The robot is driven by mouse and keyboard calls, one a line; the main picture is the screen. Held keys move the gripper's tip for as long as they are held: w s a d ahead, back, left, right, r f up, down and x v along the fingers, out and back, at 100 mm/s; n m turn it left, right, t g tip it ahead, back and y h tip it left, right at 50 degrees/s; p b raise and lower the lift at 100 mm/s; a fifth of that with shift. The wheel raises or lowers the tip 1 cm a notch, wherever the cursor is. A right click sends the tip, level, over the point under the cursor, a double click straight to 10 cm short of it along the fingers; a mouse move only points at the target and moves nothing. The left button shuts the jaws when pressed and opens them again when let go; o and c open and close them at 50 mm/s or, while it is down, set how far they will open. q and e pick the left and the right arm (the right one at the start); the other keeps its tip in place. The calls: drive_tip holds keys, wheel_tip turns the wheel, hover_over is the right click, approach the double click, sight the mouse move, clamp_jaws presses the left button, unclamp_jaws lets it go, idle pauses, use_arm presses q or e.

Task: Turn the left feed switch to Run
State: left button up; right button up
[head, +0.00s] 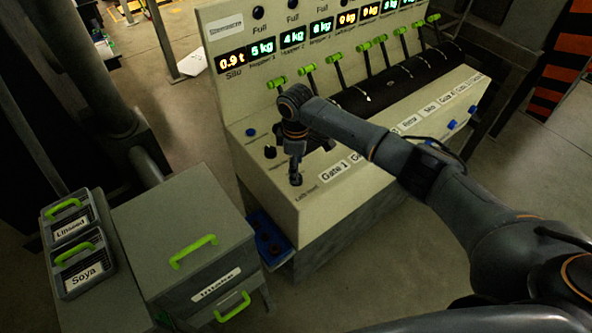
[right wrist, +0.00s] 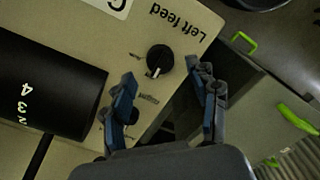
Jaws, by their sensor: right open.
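The left feed switch (right wrist: 160,58) is a round black knob with a white pointer mark, on the cream panel beside the printed words "Left feed". In the right wrist view its pointer aims down and slightly left. The small position labels around it are too small to read. My right gripper (right wrist: 165,92) is open, its two fingers spread on either side below the knob in that view, apart from it and empty. In the head view my right gripper (head: 294,168) hangs over the panel's near left corner and largely hides the switch. My left gripper is not in view.
The console (head: 325,200) carries lit displays, a row of green-tipped levers (head: 308,68) and another black knob (head: 270,152). A black cylinder (right wrist: 45,85) lies left of the fingers. A grey Intake cabinet (head: 165,225) and Linseed and Soya bins (head: 85,270) stand at left.

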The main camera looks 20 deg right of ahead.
drive_tip(key=shift+f, duration=1.8)
drive_tip(key=c, duration=1.2)
